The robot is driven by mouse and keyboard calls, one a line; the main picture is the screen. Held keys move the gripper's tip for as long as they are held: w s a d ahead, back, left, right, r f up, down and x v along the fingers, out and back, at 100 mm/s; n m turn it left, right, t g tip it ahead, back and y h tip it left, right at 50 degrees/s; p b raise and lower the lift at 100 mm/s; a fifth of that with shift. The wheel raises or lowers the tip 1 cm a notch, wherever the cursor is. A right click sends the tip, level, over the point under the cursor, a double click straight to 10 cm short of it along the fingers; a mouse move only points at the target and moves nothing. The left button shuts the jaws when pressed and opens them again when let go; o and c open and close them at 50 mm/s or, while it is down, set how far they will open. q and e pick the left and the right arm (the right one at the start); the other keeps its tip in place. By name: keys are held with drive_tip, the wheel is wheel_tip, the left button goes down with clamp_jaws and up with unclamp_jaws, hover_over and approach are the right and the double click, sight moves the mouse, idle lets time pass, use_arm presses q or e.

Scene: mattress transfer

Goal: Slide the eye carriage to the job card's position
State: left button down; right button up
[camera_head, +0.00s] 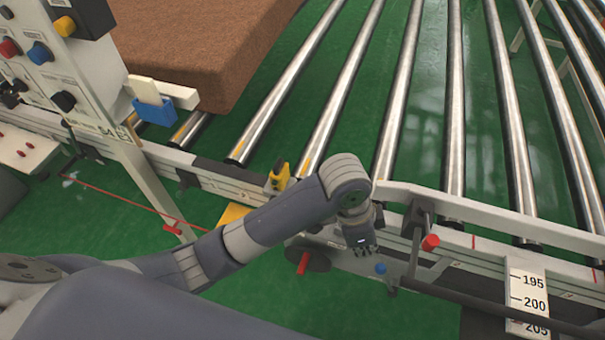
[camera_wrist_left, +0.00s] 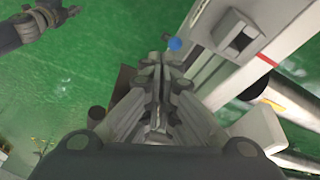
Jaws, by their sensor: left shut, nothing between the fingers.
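My left gripper (camera_head: 366,250) is shut and empty, pointing down beside the front rail. In the left wrist view its closed fingers (camera_wrist_left: 157,75) end close to a blue knob (camera_wrist_left: 175,44); contact cannot be told. That blue knob (camera_head: 380,268) sits low on a grey bracket at the rail. A yellow and black sensor-like block (camera_head: 278,178) stands on the rail left of my wrist; I cannot tell whether it belongs to the eye carriage. A pale card (camera_head: 146,90) stands in a blue holder, its text unreadable. A scale plate (camera_head: 528,297) reads 195, 200, 205.
A brown mattress (camera_head: 205,45) lies on the rollers at the back left. A control panel (camera_head: 62,62) stands at the left. Red-tipped handles (camera_head: 430,242) project near the rail. Part of what looks like my right gripper (camera_wrist_left: 45,20) shows at the wrist view's upper left.

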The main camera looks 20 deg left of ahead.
use_arm(q)
drive_tip(key=w+a+r+m+y, duration=0.4)
drive_tip(key=w+a+r+y, duration=0.4)
drive_tip(key=w+a+r, duration=0.3)
drive_tip(key=shift+g, duration=0.3)
drive_tip(key=x, duration=0.3)
drive_tip(key=w+x, duration=0.1)
drive_tip(key=x, duration=0.6)
drive_tip(key=shift+w+d+f, duration=0.15)
drive_tip(key=shift+w+d, duration=0.05)
drive_tip(key=shift+d, duration=0.1)
drive_tip(key=a+p, duration=0.1)
drive_tip(key=a, duration=0.2)
drive_tip(key=shift+w+a, duration=0.1)
drive_tip(key=shift+a, duration=0.3)
use_arm(e)
drive_tip(key=shift+w+d+r, duration=0.1)
drive_tip(key=shift+w+r, duration=0.45)
drive_tip(key=shift+r, duration=0.2)
use_arm(q)
drive_tip(key=shift+p, duration=0.3)
